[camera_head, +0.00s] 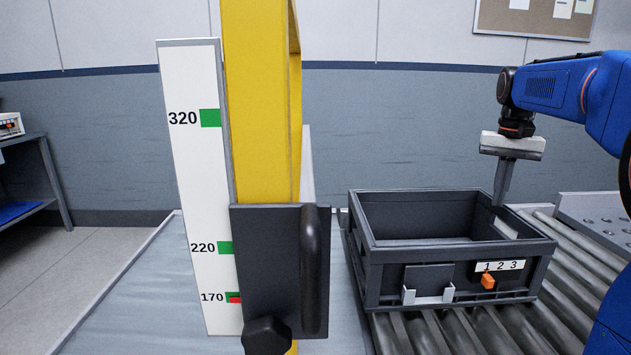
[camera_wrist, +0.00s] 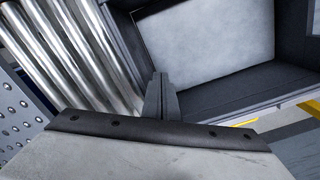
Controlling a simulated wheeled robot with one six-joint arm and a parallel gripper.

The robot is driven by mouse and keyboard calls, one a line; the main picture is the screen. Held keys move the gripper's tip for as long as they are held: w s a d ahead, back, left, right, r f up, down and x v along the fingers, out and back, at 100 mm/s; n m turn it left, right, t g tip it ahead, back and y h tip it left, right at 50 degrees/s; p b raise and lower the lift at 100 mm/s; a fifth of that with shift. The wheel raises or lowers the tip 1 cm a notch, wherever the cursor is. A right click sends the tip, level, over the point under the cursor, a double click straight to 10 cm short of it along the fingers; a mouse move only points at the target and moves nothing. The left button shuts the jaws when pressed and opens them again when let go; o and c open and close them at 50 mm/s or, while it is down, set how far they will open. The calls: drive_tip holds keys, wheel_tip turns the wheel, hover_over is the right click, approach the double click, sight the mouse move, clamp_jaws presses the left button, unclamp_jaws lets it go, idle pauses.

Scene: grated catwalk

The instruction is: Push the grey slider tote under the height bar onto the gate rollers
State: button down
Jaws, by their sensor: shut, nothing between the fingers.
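The grey slider tote (camera_head: 390,287) sits upright on metal rollers, right of the yellow post. It is open-topped and looks empty. Its front has a 1 2 3 label (camera_head: 500,266) and an orange slider (camera_head: 488,281) near the 1. My gripper (camera_head: 501,203) is shut and empty, pointing down at the tote's right rear rim. In the wrist view my fingertips (camera_wrist: 160,78) overlap the edge of the tote (camera_wrist: 222,92); I cannot tell if they touch. The height bar's yellow post (camera_head: 258,110) carries a dark plate (camera_head: 268,260) with a handle and knob.
A white scale (camera_head: 190,150) marked 320, 220 and 170 stands left of the post, with a red mark at 170. Rollers (camera_head: 500,330) run under and right of the tote. A perforated metal plate (camera_head: 600,220) lies at the right. A flat grey surface (camera_head: 150,310) lies left.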

drive_tip(key=shift+f, duration=0.1)
drive_tip(key=shift+f, duration=2.65)
drive_tip(key=d, duration=2.5)
drive_tip(key=shift+w+d, duration=0.2)
drive_tip(key=shift+w, duration=0.25)
drive_tip(key=shift+a, duration=0.15)
drive_tip(key=a, duration=0.3)
drive_tip(key=shift+r, duration=0.1)
